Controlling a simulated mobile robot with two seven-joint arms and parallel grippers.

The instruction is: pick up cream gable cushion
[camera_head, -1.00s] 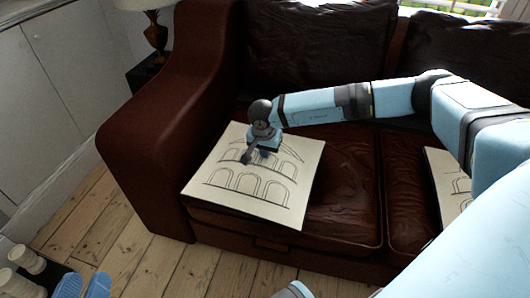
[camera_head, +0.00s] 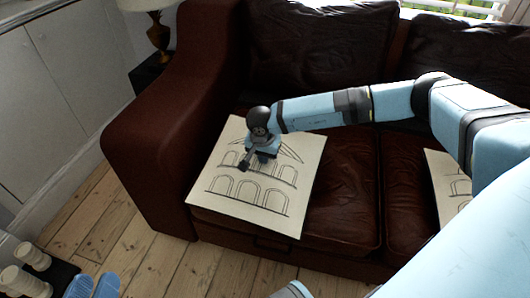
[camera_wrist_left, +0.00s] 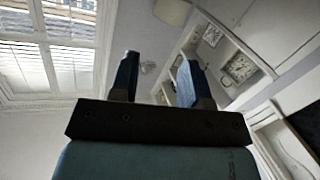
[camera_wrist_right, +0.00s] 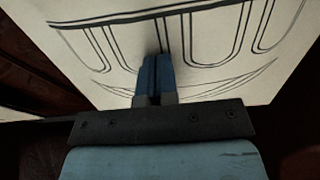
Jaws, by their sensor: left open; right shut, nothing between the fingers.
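A flat cream cushion (camera_head: 233,203) with a dark line drawing of arches lies tilted on the sofa's left seat, its front corner over the seat edge. My right gripper (camera_head: 246,163) is shut and empty over the cushion's upper middle. In the right wrist view its closed fingers (camera_wrist_right: 155,75) point at the drawn arches (camera_wrist_right: 210,45); I cannot tell if the tips touch the fabric.
The dark red-brown leather sofa (camera_head: 160,125) has a high left arm and dark back cushions (camera_head: 315,45). A second cream cushion (camera_head: 445,180) is partly hidden behind my right arm. A lamp (camera_head: 158,35) stands at the back left. Floorboards (camera_head: 120,225) are bare at left.

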